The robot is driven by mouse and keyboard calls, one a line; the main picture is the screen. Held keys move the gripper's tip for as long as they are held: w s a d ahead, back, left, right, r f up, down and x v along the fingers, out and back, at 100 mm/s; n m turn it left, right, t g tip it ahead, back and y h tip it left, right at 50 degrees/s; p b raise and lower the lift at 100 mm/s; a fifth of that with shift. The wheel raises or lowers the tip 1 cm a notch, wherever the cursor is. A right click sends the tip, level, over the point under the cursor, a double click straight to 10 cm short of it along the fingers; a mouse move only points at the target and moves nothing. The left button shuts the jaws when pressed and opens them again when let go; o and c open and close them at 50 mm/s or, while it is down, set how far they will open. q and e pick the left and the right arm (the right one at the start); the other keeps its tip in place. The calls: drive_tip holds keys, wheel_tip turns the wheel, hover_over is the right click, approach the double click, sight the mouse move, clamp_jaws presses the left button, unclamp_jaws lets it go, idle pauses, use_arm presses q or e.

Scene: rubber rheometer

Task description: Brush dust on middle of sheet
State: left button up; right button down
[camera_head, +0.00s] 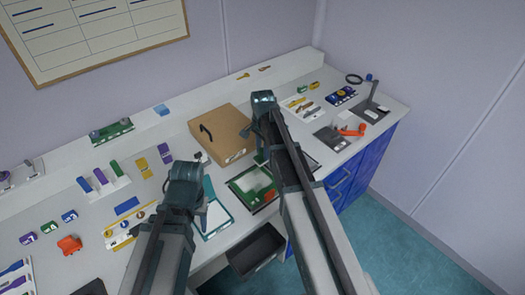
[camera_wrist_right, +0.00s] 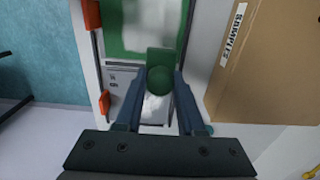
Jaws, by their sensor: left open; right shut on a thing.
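In the right wrist view my right gripper (camera_wrist_right: 160,80) is shut on a dark green brush (camera_wrist_right: 160,58), with a block-shaped part and a round knob between the fingers. The brush is over the framed sheet (camera_wrist_right: 112,72); whether it touches cannot be told. White dust-like patches (camera_wrist_right: 154,108) show just below the brush, and a larger white area (camera_wrist_right: 148,22) lies on the green part. In the head view the green sheet (camera_head: 240,186) is partly hidden by my right arm. My left gripper (camera_head: 203,211) is open and empty near a teal clipboard (camera_head: 217,222).
A dark open bin (camera_head: 256,250) is below the front edge. Orange clips (camera_wrist_right: 104,103) sit along the sheet's frame. Small tools crowd the bench.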

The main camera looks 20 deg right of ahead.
sight(262, 150)
drive_tip(key=shift+r+p, duration=1.5)
drive_tip(key=shift+r, duration=0.05)
drive_tip(key=shift+f+b, duration=0.5)
drive_tip(key=shift+f, duration=0.05)
drive_tip(key=shift+r, duration=0.15)
